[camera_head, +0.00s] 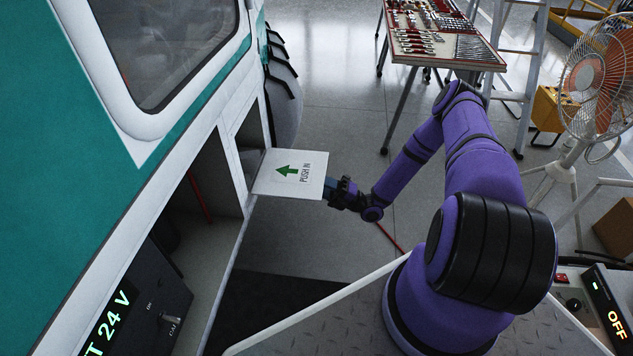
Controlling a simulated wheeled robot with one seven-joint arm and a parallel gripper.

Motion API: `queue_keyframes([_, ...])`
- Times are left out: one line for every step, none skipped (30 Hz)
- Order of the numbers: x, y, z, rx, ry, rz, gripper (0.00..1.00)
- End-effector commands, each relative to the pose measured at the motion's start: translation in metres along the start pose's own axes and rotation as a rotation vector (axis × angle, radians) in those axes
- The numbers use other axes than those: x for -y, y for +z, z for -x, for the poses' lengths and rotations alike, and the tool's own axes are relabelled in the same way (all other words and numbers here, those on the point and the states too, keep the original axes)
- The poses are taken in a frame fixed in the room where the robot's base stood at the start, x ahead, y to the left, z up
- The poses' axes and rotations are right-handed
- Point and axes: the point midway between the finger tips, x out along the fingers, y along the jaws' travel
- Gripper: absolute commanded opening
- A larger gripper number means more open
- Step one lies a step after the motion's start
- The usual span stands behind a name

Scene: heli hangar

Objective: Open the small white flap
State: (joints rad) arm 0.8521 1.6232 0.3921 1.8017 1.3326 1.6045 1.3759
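The small white flap (302,174) is on the side of the teal and white helicopter (60,130). It sticks out to the right from the body beside an open compartment. It bears a green arrow and the words "PUSH IN". My gripper (331,189) is at the flap's right, outer edge, at the end of my purple arm. The fingers are small and dark here, and I cannot tell whether they grip the edge or only touch it.
An open compartment (205,285) with a "24 V" panel lies at the lower left. A tool table (445,48), a ladder (535,60) and a fan (597,80) stand at the back right. A metal platform (340,318) is below. Floor between helicopter and table is clear.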

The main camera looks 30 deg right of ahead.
Motion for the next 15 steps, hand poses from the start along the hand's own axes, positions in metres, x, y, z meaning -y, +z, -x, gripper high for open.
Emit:
queue_keyframes([0.0,0.0,0.011,0.002,-0.001,0.0,0.37])
queue_keyframes([0.0,0.0,0.017,0.002,0.0,-0.001,0.37])
queue_keyframes([0.0,0.0,0.024,0.002,-0.001,-0.001,0.37])
queue_keyframes([0.0,0.0,0.029,0.002,-0.001,-0.001,0.37])
queue_keyframes([0.0,0.0,0.035,0.001,-0.001,-0.001,0.37])
queue_keyframes([0.0,0.0,0.041,0.001,0.0,-0.001,0.37])
queue_keyframes([0.0,0.0,0.045,0.001,0.0,-0.001,0.37])
queue_keyframes([0.0,0.0,0.049,0.001,0.0,-0.001,0.37])
queue_keyframes([0.0,0.0,0.053,0.0,0.0,-0.001,0.37])
queue_keyframes([0.0,0.0,0.056,0.0,0.0,-0.001,0.37])
queue_keyframes([0.0,0.0,0.059,-0.001,0.0,-0.001,0.37])
queue_keyframes([0.0,0.0,0.062,0.0,0.0,-0.002,0.37])
queue_keyframes([0.0,0.0,0.063,0.0,0.0,-0.002,0.37])
queue_keyframes([0.0,-0.001,0.065,0.0,0.0,-0.002,0.37])
queue_keyframes([0.0,-0.001,0.066,-0.001,0.001,-0.002,0.37])
